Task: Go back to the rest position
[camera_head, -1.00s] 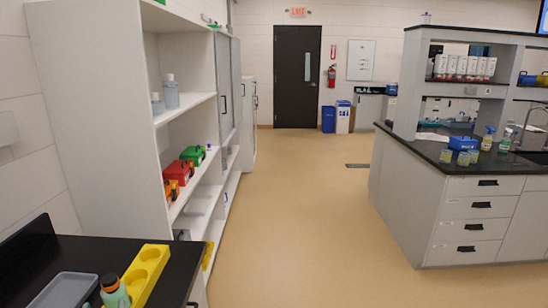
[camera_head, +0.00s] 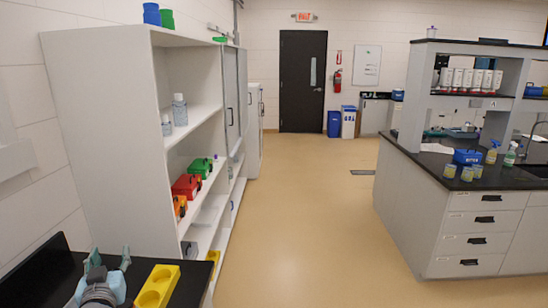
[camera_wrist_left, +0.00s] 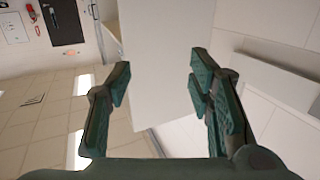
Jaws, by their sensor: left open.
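My left gripper (camera_head: 109,262) is at the lower left of the head view, above the black counter by the yellow rack (camera_head: 172,278). Its two teal fingers are spread. In the left wrist view the open fingers (camera_wrist_left: 158,82) have nothing between them. Behind them are a pale panel and the wall and ceiling, seen tilted. My right gripper is not in either view.
A white shelf unit (camera_head: 105,140) with bottles and red, green and orange boxes stands beyond the black counter (camera_head: 45,280). An island bench (camera_head: 420,200) with bottles is at the right. The tan floor (camera_head: 300,220) between is clear.

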